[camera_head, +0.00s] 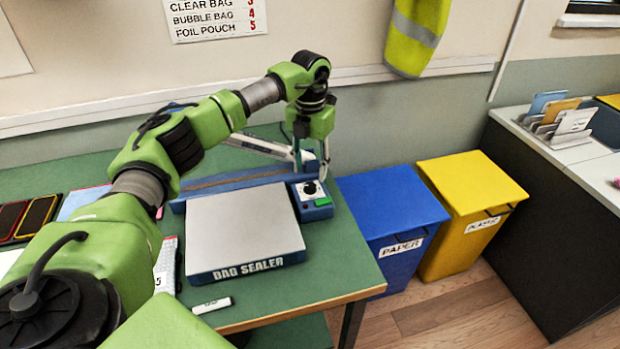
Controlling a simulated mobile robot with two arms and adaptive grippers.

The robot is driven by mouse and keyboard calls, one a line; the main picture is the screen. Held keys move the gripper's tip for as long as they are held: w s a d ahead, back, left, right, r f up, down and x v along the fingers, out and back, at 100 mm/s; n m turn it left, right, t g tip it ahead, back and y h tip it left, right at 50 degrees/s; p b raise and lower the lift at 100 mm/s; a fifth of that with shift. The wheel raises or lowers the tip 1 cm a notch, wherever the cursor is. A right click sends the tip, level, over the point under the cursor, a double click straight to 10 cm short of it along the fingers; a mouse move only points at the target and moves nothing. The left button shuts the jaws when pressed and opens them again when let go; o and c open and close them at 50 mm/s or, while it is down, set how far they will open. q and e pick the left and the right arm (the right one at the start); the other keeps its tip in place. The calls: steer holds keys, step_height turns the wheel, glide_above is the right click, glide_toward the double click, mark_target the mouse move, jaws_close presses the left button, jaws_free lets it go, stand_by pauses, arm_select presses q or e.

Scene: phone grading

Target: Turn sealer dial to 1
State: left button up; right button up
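The bag sealer (245,228) stands on the green table, with a grey plate and a blue front lettered BAG SEALER. Its dial (310,188) is a small black knob on a white face, on the blue control box at the sealer's right end. The pointer and the dial numbers are too small to read. My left gripper (311,174) points down just above the dial, its two fingers apart with a gap between them. I cannot tell whether a finger touches the knob. My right gripper is not in view.
A green button (322,202) sits just in front of the dial. The sealer's raised arm (262,147) is close behind my gripper. A blue paper bin (390,210) and a yellow plastic bin (470,190) stand right of the table. A white marker-like item (211,305) lies in front.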

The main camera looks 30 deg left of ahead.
mark_target(310, 185)
arm_select(q)
step_height(310, 185, up, 7)
stand_by(0.3)
stand_by(0.5)
